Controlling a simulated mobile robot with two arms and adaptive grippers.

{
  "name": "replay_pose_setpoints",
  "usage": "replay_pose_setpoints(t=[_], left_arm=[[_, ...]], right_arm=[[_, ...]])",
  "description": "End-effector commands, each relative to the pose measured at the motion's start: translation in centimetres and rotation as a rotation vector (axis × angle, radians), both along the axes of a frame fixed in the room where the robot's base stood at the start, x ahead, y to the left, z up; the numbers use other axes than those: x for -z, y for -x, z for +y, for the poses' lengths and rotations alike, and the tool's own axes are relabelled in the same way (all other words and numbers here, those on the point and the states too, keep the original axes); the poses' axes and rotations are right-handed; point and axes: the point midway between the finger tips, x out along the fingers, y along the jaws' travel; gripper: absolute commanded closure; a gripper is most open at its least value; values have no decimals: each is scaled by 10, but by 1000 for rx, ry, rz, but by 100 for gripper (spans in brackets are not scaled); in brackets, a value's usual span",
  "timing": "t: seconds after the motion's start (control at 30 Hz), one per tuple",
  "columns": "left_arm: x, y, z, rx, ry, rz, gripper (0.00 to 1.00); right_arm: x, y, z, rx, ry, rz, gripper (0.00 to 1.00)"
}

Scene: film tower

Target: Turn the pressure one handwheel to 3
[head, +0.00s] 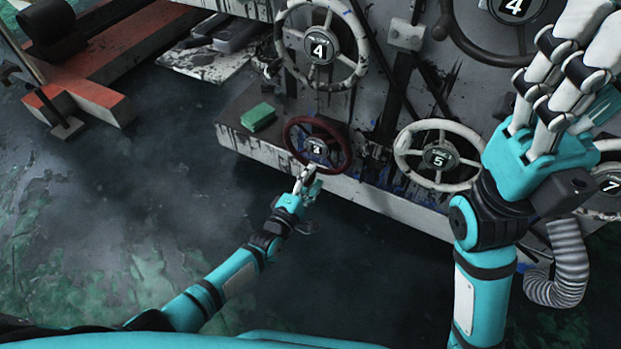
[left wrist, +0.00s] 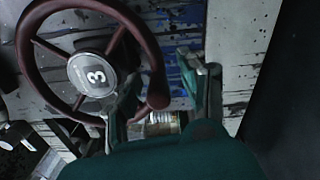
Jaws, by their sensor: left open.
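A dark red handwheel (head: 341,163) sits low on the machine's front in the head view. Its hub plate shows a 3, sideways in the left wrist view (left wrist: 94,75); the small lettering is unreadable. My left gripper (head: 307,181) is at the wheel's lower rim. In the left wrist view my left gripper (left wrist: 166,97) is open, its two fingers on either side of the lower end of the wheel's handle or rim. I cannot tell whether they touch it. My right gripper (head: 570,75) is raised in front of the machine at the right, away from the red wheel.
White handwheels marked 4 (head: 289,37) and 5 (head: 404,155) are near the red wheel. A dark wheel marked 4 (head: 455,35) is higher up. A green block (head: 258,117) lies on the ledge to the left. A ribbed hose (head: 569,265) hangs at the lower right.

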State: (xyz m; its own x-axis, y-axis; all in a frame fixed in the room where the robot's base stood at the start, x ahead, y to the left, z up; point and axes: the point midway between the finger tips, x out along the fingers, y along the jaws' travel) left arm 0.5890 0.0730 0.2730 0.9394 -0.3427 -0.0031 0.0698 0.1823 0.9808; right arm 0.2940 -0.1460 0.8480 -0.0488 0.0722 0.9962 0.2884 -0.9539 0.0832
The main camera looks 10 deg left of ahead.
Motion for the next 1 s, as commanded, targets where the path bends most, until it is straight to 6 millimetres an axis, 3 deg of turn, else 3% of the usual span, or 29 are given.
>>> replay_pose_setpoints(t=[0.23,0.7,1.0], left_arm=[[1,14,6,-1,0,0,57],[1,99,36,0,-1,2,57],[0,113,41,0,0,-1,57]], right_arm=[[1,-1,0,1,3,4,60],[0,0,0,0,2,2,60],[0,0,0,0,1,1,60]])
